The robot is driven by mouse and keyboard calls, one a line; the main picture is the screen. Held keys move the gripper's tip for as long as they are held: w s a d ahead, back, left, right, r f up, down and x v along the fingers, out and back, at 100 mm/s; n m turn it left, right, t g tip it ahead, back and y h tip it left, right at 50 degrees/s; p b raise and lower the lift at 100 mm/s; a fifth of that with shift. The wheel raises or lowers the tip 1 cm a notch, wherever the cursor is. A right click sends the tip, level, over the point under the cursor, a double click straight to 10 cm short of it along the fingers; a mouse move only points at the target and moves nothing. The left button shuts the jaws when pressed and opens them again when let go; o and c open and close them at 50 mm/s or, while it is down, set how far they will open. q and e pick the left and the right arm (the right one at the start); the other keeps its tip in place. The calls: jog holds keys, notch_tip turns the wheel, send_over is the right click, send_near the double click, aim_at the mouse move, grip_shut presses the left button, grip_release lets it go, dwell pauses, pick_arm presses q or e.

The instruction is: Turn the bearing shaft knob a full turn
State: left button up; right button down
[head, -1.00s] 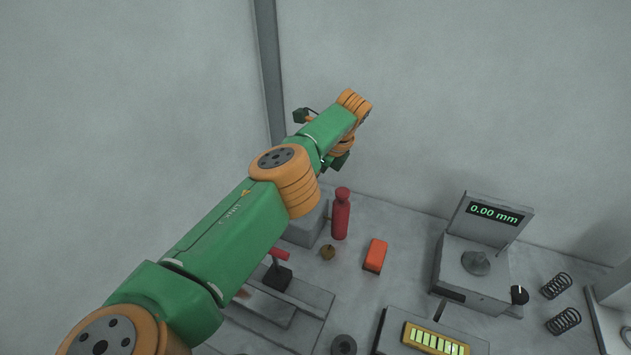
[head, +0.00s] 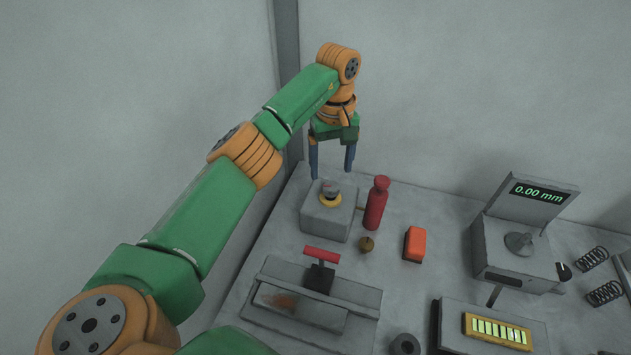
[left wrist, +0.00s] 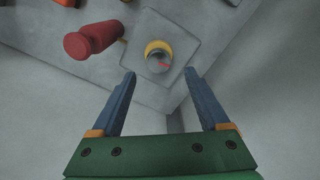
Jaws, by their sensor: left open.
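The bearing shaft knob (head: 329,188) is a small grey cap with a red mark, on a yellow-orange ring on top of a grey block (head: 322,222) at the back left of the table. My left gripper (head: 331,176) points down above the block, its two blue fingers apart and empty. In the left wrist view, the knob (left wrist: 158,62) lies beyond the open fingertips (left wrist: 160,74), roughly centred between them. I cannot tell the exact height gap. My right gripper is in neither view.
An orange block (head: 415,244), a red-handled fixture (head: 318,272) and a gauge reading 0.00 mm (head: 522,245) are also on the table.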

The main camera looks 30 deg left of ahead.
aim_at(332, 186)
pick_arm(q)
jog(key=shift+a+f+m, duration=0.1)
jog(key=shift+m, duration=0.4)
jog(key=f, duration=0.2)
jog(key=f+p, duration=0.1)
jog(key=f, duration=0.3)
jog(key=shift+d+f+p, duration=0.25)
jog(key=shift+d+p, duration=0.05)
jog(key=shift+d, duration=0.05)
jog(key=shift+a+f, duration=0.15)
grip_shut()
jog(key=shift+n, duration=0.3)
